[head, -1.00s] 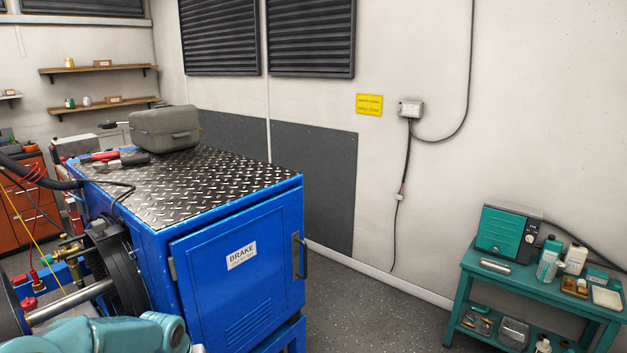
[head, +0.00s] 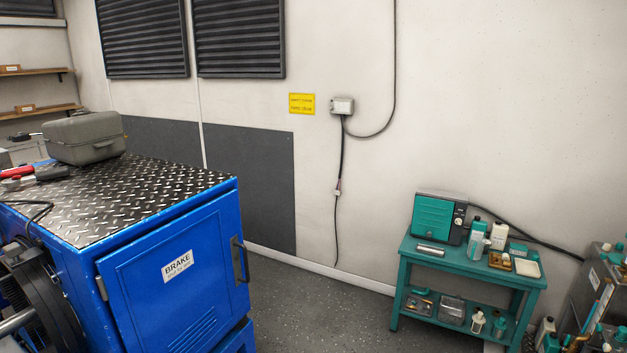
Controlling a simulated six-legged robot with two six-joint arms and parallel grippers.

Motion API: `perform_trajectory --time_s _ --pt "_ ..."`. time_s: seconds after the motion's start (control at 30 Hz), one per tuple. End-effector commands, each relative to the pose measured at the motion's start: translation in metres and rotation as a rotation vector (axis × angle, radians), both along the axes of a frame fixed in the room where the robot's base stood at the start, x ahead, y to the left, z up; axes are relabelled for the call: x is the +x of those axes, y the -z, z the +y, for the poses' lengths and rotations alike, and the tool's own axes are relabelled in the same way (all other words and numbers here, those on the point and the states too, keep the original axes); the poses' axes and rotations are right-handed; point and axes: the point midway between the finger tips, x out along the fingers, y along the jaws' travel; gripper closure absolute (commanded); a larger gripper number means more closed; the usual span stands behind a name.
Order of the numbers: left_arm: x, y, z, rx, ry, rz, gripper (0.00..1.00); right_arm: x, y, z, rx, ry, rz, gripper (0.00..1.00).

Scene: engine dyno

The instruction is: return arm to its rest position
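Neither of my grippers shows in the head view now, and no part of my arms is in the picture. I cannot see where either arm is or whether a gripper holds anything.
A blue brake cabinet (head: 165,275) with a tread-plate top (head: 140,195) stands at the left, a grey case (head: 85,138) on it. A teal bench (head: 470,265) stands at the right by the wall. Grey floor (head: 310,305) between them is clear. A cluttered unit (head: 598,290) is at the right edge.

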Motion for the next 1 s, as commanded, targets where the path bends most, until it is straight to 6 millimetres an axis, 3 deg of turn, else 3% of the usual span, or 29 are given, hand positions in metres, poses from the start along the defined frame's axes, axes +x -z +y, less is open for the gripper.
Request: perform_trajectory --time_s 0.6,0.67,1.0 --pt "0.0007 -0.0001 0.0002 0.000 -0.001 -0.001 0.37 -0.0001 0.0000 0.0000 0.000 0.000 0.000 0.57" --pt "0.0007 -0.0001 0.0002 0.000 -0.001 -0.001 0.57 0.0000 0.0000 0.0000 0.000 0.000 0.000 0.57" --pt "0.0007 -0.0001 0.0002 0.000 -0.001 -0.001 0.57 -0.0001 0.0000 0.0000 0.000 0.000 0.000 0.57"
